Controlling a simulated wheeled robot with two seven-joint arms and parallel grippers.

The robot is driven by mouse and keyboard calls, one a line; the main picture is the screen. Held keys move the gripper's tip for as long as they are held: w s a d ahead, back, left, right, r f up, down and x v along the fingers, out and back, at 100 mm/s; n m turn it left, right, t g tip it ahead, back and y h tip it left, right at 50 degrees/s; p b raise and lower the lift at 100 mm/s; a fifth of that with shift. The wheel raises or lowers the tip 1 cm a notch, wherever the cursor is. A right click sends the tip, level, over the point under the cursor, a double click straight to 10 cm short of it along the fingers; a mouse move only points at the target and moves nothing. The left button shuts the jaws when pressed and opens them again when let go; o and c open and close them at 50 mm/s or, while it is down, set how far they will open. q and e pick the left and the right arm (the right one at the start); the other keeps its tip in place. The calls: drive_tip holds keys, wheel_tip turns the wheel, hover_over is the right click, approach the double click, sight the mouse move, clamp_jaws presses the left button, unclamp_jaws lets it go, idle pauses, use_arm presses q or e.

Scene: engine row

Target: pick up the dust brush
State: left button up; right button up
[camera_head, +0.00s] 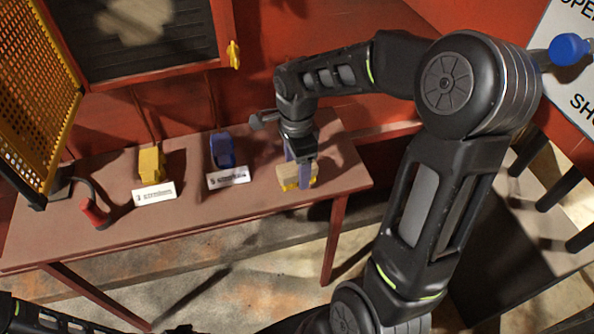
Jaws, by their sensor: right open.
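A tan block with yellow parts along its lower edge, which looks like the dust brush (284,173), lies on the right part of the narrow brown table. My right gripper (298,169) points down over it from above. Its fingers are open, one on the far side and one on the near side of the block. The near finger covers part of the block, and I cannot tell whether either finger touches it. My left gripper is not in view; only dark links of my left arm show at the bottom left.
A yellow toy engine (151,162) and a blue one (222,150) stand on the table (110,240) behind white label cards (154,193). A small lamp with a red head (95,213) is at the left end. A yellow mesh panel (35,90) rises behind it.

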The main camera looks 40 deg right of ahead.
idle(0.6)
clamp_jaws()
idle(0.5)
